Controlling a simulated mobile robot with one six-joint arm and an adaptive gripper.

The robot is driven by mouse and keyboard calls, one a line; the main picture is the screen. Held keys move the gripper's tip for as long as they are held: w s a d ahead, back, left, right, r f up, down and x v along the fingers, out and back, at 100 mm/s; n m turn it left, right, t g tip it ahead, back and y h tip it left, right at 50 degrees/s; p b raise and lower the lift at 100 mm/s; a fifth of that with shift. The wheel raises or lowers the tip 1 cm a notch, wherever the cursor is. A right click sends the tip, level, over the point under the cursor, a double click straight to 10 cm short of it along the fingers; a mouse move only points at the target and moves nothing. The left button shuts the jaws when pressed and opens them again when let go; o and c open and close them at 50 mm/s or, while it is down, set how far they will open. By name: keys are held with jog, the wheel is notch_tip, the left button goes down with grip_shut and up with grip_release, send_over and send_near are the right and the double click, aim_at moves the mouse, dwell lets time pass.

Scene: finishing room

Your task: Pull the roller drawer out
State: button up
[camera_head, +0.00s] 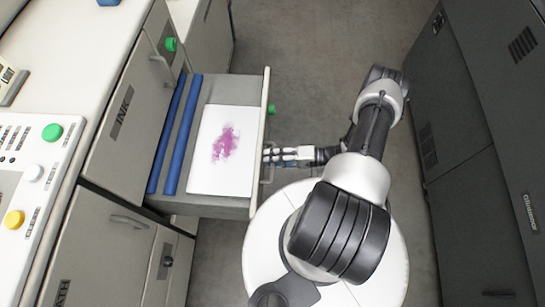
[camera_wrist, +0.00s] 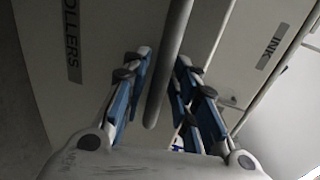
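The roller drawer (camera_head: 240,206) stands out from the cabinet on the left in the head view. Its inside shows two blue rollers and a white sheet with a purple stain. The drawer's front, labelled ROLLERS, fills the left of the wrist view (camera_wrist: 100,45). Its grey bar handle (camera_wrist: 170,70) runs between the fingers of my gripper (camera_wrist: 162,85). In the head view, my gripper (camera_head: 288,154) is at the drawer front, partly covering the handle (camera_head: 267,174).
The INK drawer front (camera_head: 124,112) is closed, left of the open drawer. A control panel (camera_head: 40,150) with coloured buttons lies on the counter. A dark cabinet (camera_head: 470,150) stands at right behind my arm. Grey floor (camera_head: 320,40) is clear beyond the drawer.

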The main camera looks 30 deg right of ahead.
jog(key=shift+o, duration=0.4)
jog(key=v, duration=1.2)
